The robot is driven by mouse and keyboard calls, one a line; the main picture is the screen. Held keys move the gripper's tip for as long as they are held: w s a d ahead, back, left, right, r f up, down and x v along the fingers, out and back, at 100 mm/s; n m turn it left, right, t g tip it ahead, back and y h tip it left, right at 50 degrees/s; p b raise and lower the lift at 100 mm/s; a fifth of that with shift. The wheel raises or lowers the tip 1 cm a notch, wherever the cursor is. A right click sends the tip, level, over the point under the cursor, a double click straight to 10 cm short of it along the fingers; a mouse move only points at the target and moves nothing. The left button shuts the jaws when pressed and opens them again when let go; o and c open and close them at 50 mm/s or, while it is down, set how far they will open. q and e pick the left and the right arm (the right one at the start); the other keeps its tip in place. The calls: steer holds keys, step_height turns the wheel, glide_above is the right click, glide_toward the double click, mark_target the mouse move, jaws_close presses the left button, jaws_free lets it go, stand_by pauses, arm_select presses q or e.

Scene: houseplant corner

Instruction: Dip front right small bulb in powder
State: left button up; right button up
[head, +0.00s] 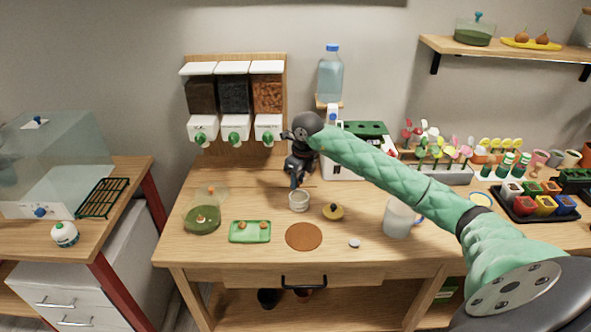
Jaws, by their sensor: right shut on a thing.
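My right gripper (296,184) is black and points down just above a small pale open pot (299,203). It is shut on a small bulb, which is too small and too covered by the fingers to make out. Whether the bulb touches the powder cannot be told, and the pot's contents are hidden. A green tray (250,239) left of the pot holds small brown bulbs (242,226) along its back; its front part looks bare. A yellow lid with a black knob (333,212) lies right of the pot. My left gripper is not in view.
A green-bottomed glass bowl (202,219) stands left of the tray. A brown round mat (304,237), a small grey disc (354,243) and a whitish cup (398,218) lie or stand at the front. Dispensers (234,95) stand behind. My right arm crosses over the table's right half.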

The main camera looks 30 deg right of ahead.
mark_target(299, 198)
steer(key=shift+w+d+r+m, duration=0.15)
steer(key=shift+w+d+m, duration=0.1)
steer(key=shift+d+m, duration=0.25)
steer(key=shift+w+d+f+m, duration=0.15)
steer(key=shift+d+f+m, duration=0.1)
steer(key=shift+f+m, duration=0.15)
step_height(299, 198, down, 2)
steer(key=shift+f+b, duration=0.2)
steer(key=shift+b, duration=0.2)
steer(key=shift+f, duration=0.65)
steer(key=shift+f+b, duration=0.3)
steer(key=shift+f, duration=0.25)
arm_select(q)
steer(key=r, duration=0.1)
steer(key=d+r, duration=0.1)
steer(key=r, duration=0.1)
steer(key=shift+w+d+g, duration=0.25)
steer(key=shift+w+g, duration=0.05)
arm_select(e)
steer(key=shift+f, duration=0.1)
arm_select(q)
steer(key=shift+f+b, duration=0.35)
steer(key=shift+b, duration=0.05)
arm_select(e)
steer(key=shift+f, duration=0.45)
